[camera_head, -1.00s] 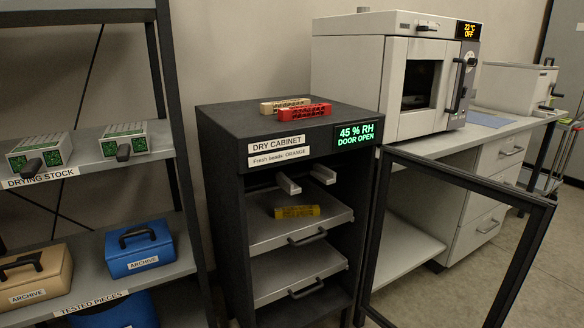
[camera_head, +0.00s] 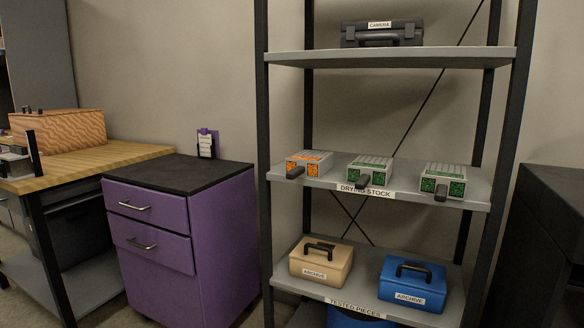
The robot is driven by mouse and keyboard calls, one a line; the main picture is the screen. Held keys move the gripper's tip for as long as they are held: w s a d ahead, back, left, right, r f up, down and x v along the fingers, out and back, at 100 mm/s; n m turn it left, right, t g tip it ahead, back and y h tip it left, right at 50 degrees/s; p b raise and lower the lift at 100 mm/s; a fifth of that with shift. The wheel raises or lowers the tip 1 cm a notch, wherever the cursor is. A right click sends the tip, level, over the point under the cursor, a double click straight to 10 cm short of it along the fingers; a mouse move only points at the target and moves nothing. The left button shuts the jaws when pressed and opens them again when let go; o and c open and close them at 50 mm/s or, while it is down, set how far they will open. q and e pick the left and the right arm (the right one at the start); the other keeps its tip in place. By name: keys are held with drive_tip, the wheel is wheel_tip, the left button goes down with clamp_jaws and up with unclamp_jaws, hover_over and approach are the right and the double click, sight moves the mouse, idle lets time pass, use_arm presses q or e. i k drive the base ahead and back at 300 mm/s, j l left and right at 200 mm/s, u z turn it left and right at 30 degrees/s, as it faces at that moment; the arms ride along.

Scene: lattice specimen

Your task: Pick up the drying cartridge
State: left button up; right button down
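Several drying cartridges stand in a row on the shelf labelled DRYING STOCK (camera_head: 365,191). The left cartridge (camera_head: 309,161) shows orange ends. The middle cartridge (camera_head: 369,170) and the right cartridge (camera_head: 442,181) show green ends. Each is a pale box with a dark handle at its front. Neither of my grippers is in view.
Below, a tan ARCHIVE box (camera_head: 321,262) and a blue ARCHIVE box (camera_head: 412,284) stand on the TESTED PIECES shelf. A black CAMERA case (camera_head: 382,33) sits on the top shelf. A purple drawer cabinet (camera_head: 180,240) and a wooden-topped bench (camera_head: 85,162) stand left.

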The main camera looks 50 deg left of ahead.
sight(307, 163)
drive_tip(key=u, duration=1.5)
drive_tip(key=i+j, duration=0.15)
